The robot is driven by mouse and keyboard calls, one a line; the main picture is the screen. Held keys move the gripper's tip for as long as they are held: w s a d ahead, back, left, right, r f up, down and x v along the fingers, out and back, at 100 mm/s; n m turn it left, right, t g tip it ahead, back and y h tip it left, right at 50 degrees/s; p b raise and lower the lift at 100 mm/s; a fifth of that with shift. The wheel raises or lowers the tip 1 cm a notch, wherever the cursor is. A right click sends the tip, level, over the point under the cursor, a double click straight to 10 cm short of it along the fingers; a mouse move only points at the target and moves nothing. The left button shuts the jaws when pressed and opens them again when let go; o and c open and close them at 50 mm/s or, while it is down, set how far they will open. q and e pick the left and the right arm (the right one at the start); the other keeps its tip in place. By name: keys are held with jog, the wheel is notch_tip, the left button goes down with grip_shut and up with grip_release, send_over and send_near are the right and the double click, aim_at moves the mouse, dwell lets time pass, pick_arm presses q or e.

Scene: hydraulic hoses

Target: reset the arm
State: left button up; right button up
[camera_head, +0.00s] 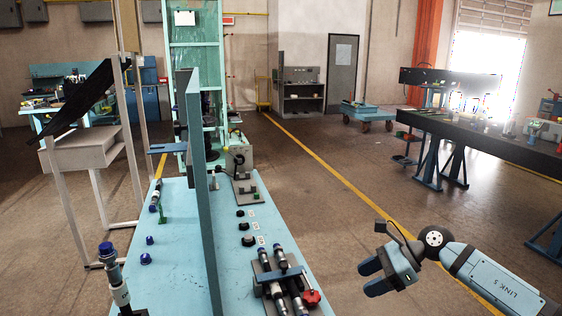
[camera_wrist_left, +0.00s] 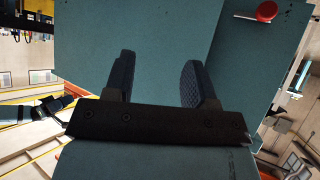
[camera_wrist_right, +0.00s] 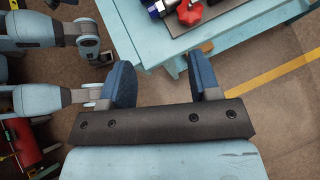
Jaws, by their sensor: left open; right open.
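My right gripper (camera_head: 372,277) is at the lower right of the head view, to the right of the blue workbench (camera_head: 178,238), over open floor. Its blue fingers are apart with nothing between them, and it also shows open and empty in the right wrist view (camera_wrist_right: 164,75). My left gripper (camera_wrist_left: 158,75) shows only in the left wrist view, with its fingers apart and empty in front of a flat teal surface (camera_wrist_left: 150,25). The left arm does not show in the head view.
An upright teal panel (camera_head: 202,200) divides the workbench. Hose fittings with a red knob (camera_head: 311,297) lie at its near right corner. A blue-capped fitting (camera_head: 115,272) stands at the near left. A dark-topped table (camera_head: 490,140) stands at right. Floor between is clear.

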jog(key=s+a+y, duration=0.1)
jog(key=a, duration=0.5)
jog(key=s+f+m+t+y, duration=0.5)
jog(key=s+m+t+y, duration=0.1)
jog(key=m, duration=0.7)
jog(key=s+d+f+m+t+h, duration=0.2)
jog(key=s+d+f+m+h, duration=0.7)
jog(key=m, duration=0.7)
jog(key=s+d+f+m+t+h, duration=0.1)
jog(key=s+d+f+m+h, duration=0.65)
jog(key=s+f+m, duration=0.7)
jog(key=a+r+m+t+y, duration=0.1)
jog(key=a+r+m+y, duration=0.15)
jog(key=a+m, duration=0.7)
pick_arm(q)
notch_tip(320, 180, up, 14)
jog(key=p, duration=1.6)
jog(key=shift+s+a+m+t, duration=0.3)
jog(key=shift+s, duration=0.05)
pick_arm(e)
notch_tip(320, 180, up, 15)
jog(key=a+n, duration=0.1)
jog(key=n, duration=0.1)
jog(key=shift+s+f+n+t, duration=0.2)
jog(key=shift+n+t, duration=0.1)
jog(key=shift+n, duration=0.1)
pick_arm(q)
jog(key=shift+r, duration=0.1)
